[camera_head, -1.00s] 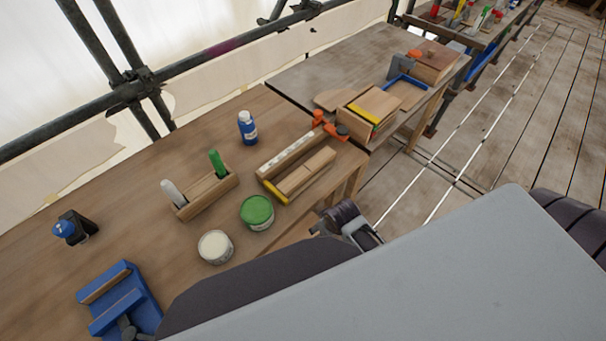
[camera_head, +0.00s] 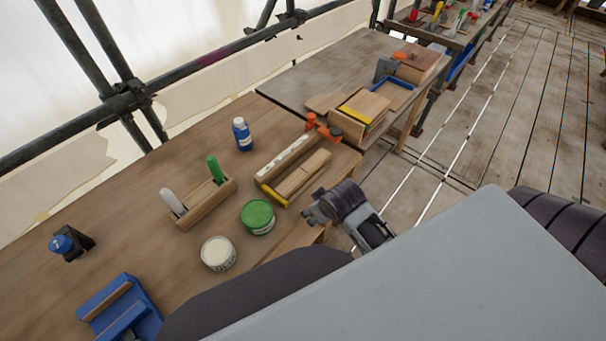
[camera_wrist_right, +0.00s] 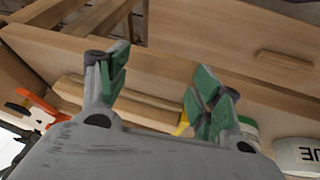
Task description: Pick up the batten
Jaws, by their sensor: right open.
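The batten appears to be the plain pale wooden bar (camera_head: 304,174) lying along the near side of a long wooden holder with a yellow end. In the right wrist view, a long wooden bar (camera_wrist_right: 150,114) shows beyond and between my fingers, apart from them. My right gripper (camera_head: 312,209) is just in front of the holder, near the bench's front edge. In the right wrist view my right gripper (camera_wrist_right: 163,72) has its green-padded fingers spread, with nothing between them. My left gripper is not in view.
A green-lidded tin (camera_head: 257,216) and a white tin (camera_head: 218,252) stand left of the right gripper. An orange clamp (camera_head: 322,127) is at the holder's far end. A wooden caddy (camera_head: 208,205), a blue bottle (camera_head: 242,135) and a blue fixture (camera_head: 120,308) are further left.

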